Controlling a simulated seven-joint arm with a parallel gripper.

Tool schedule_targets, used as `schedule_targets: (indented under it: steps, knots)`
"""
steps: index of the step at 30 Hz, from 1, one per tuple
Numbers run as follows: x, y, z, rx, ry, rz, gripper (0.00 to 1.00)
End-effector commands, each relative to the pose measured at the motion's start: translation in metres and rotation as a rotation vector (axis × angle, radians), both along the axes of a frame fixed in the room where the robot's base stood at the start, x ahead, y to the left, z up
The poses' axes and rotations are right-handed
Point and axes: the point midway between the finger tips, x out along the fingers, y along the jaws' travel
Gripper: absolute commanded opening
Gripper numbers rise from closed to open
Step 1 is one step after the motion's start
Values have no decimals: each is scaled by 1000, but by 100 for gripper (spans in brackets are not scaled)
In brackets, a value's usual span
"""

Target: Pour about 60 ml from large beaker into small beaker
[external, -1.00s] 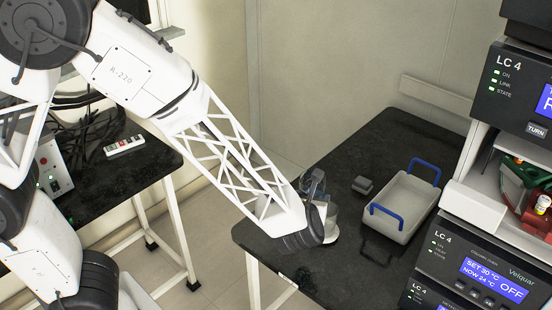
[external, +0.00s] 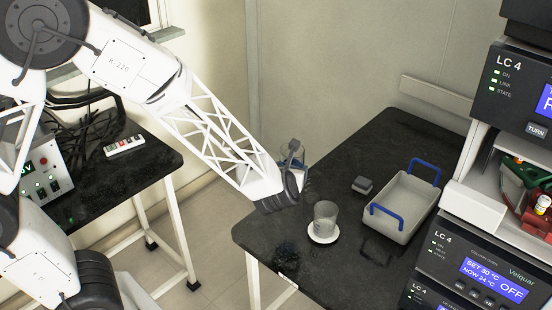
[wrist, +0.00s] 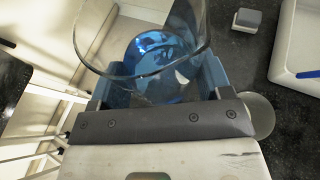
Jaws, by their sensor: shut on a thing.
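My gripper (external: 293,168) is shut on a large clear glass beaker (external: 286,154), which is mostly hidden behind the gripper in the external view. In the wrist view the large beaker (wrist: 88,50) sits between the blue finger pads and holds blue liquid (wrist: 155,50). Its exact tilt is hard to tell. A small clear beaker (external: 325,213) stands upright on a white round disc (external: 322,239) on the black bench, below and to the right of my gripper. I see no blue liquid in it. In the wrist view only part of the disc (wrist: 260,115) shows.
A grey-white tray with blue handles (external: 405,205) and a small grey block (external: 362,185) stand to the right on the black bench (external: 375,150). LC 4 instruments (external: 475,275) rise at the right edge. The bench left of the disc is clear.

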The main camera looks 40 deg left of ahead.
Motion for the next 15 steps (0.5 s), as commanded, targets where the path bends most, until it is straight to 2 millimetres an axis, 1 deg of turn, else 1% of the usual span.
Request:
schedule_targets:
  steps: [1,6,15]
  knots:
    - [2,7,0,1,1,3,42]
    - [8,29,0,4,2,4,42]
    - [14,61,-2,12,11,6,42]
